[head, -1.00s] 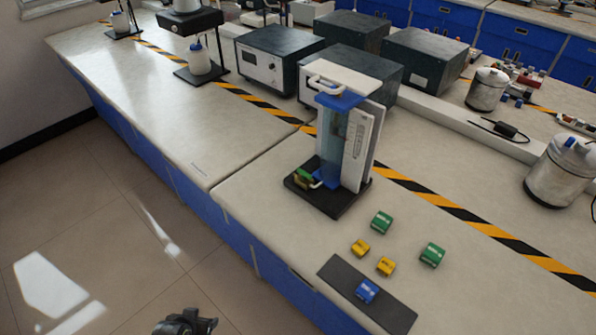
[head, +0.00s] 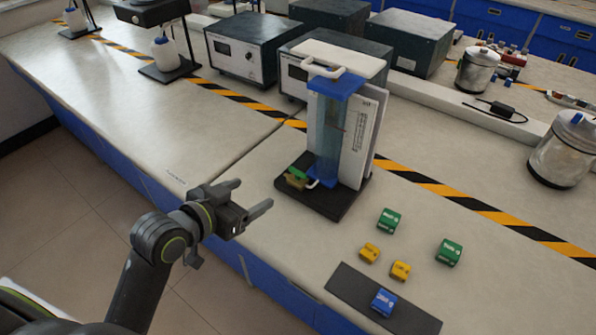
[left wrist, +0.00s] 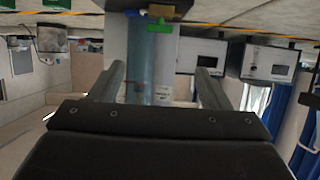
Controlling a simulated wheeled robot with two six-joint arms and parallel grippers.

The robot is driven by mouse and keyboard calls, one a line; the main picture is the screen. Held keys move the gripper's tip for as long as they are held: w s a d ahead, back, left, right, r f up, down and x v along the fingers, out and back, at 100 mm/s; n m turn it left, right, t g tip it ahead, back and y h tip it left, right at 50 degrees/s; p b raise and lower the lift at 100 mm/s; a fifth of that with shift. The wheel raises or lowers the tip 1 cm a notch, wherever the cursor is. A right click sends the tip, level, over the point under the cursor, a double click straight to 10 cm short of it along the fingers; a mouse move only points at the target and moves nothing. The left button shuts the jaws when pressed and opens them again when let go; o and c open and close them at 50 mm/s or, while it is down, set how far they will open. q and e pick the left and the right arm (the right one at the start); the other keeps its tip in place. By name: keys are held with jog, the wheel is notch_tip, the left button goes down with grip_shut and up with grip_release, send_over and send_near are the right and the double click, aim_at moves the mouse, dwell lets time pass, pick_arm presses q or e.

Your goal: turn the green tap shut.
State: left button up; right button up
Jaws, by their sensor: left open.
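The green tap (head: 297,174) sits low on the left side of an upright clear tank with blue end caps (head: 333,86). A brass-yellow part (head: 295,183) shows just under its green handle. The tank stands on a black base (head: 333,202). My left gripper (head: 254,194) is open and empty, to the left of the tap and apart from it, fingers pointing toward the stand. In the left wrist view the green tap (left wrist: 160,27) shows beyond the gap between the open fingers (left wrist: 160,74). I cannot tell how far the tap is turned. My right gripper is out of view.
Green blocks (head: 389,220), yellow blocks (head: 370,253) and a blue block (head: 383,301) lie in front of the stand, the blue one on a dark mat (head: 345,288). Grey instrument boxes (head: 251,47) stand behind. The bench left of the stand is clear.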

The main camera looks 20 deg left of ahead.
aim_at(297, 171)
pick_arm(q)
jog(key=x, duration=1.7)
jog(key=shift+s+d, duration=0.1)
jog(key=c, duration=1)
